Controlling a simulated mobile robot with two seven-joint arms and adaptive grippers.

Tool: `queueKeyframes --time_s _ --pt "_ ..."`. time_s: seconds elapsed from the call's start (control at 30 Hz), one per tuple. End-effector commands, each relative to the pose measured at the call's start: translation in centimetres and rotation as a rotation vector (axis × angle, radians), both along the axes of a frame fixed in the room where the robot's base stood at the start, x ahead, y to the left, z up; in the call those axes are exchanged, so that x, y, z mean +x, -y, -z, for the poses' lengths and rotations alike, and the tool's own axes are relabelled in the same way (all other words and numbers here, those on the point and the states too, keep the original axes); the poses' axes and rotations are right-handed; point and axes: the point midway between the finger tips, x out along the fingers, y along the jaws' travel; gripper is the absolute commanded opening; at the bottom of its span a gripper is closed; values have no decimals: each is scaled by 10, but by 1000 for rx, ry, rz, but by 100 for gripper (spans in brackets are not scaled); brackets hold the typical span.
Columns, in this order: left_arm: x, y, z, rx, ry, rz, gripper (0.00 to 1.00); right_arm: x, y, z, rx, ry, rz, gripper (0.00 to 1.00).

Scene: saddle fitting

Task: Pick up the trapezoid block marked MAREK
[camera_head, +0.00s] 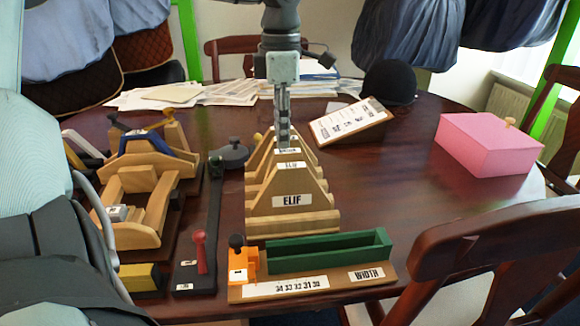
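Several wooden trapezoid blocks stand one behind another in the middle of the table. The front block (291,185) carries a label reading ELIF. The labels on the blocks behind (290,166) are small and partly covered, and I cannot surely read MAREK on any. My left gripper (283,136) hangs down from above, its fingertips in front of or at the top of the rear blocks. Its fingers show as one narrow column, so I cannot tell whether they are apart or hold a block. My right gripper is not in view.
A wooden gauge (345,281) marked WIDTH, with a green channel (328,248) and an orange slider (242,264), lies in front. Wooden fixtures (140,205) and a dark bar with a red handle (200,252) crowd the left. A clipboard (350,121) and pink box (485,145) stand right; table between is clear.

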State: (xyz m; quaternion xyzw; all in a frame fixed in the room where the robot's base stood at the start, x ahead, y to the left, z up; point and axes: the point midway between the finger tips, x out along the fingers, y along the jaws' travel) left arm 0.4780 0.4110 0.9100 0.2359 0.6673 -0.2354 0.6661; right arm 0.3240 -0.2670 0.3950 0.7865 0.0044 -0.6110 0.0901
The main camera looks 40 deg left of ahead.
Motion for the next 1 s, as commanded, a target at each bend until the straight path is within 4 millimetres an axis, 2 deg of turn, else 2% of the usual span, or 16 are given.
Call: queueKeyframes --time_s 0.27,0.57,0.77,1.0 --pt "2 5 39 -2 0 -1 26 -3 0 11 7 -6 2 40" --pt "3 5 43 -2 2 -2 26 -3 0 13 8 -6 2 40" --pt "3 5 43 -2 2 -2 1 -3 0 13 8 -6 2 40" --pt "3 5 43 -1 3 -2 0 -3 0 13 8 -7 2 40"
